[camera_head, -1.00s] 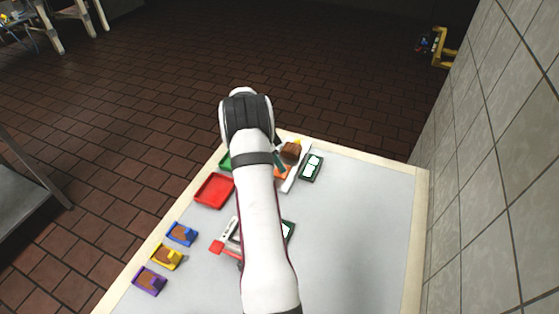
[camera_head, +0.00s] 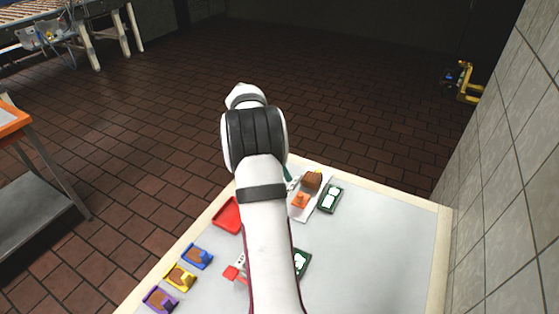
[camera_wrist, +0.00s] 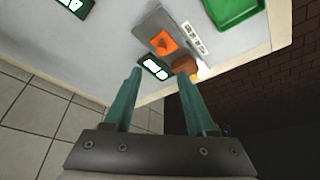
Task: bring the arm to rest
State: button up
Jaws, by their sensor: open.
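My gripper (camera_wrist: 160,98) is open in the wrist view, with two green fingers apart and nothing between them. It is above the far part of the pale table (camera_head: 370,255), tilted so the wrist view also takes in the wall and floor. My white arm covers the middle of the table in the head view and hides most of the gripper there; only a bit of green finger shows. A grey tray (camera_wrist: 150,32) holds an orange piece (camera_wrist: 164,43) and a brown block (camera_wrist: 185,64). They also show in the head view, as the orange piece (camera_head: 299,200) and brown block (camera_head: 312,181).
A red tray (camera_head: 228,215) lies at the table's left edge. Blue (camera_head: 197,256), yellow (camera_head: 180,277) and purple (camera_head: 160,300) trays line the left front. A green tray (camera_wrist: 236,10) and a dark green scale-like device (camera_head: 330,199) are near the far end. A tiled wall (camera_head: 505,190) stands right.

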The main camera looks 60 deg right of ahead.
jog(key=v, duration=0.3)
jog(key=w+a+r+n+t+y, duration=0.1)
jog(key=a+r+n, duration=0.15)
jog(key=a, duration=0.65)
jog(key=w+a+r+n+t, duration=0.15)
jog(key=a+n, duration=0.25)
jog(key=a, duration=0.5)
jog(key=a+r+n+y, duration=0.1)
jog(key=a+r+n, duration=0.25)
jog(key=a, duration=0.55)
jog(key=s+a+f+n+y, duration=0.1)
jog(key=s+a+n, duration=0.4)
jog(key=a, duration=0.5)
jog(key=s+a+f+n+y, duration=0.2)
jog(key=s+a+n, duration=0.4)
jog(key=s+a, duration=0.3)
jog(key=shift+s+a+f+n, duration=0.2)
jog(key=shift+a+f+n, duration=0.1)
jog(key=shift+a+f, duration=0.3)
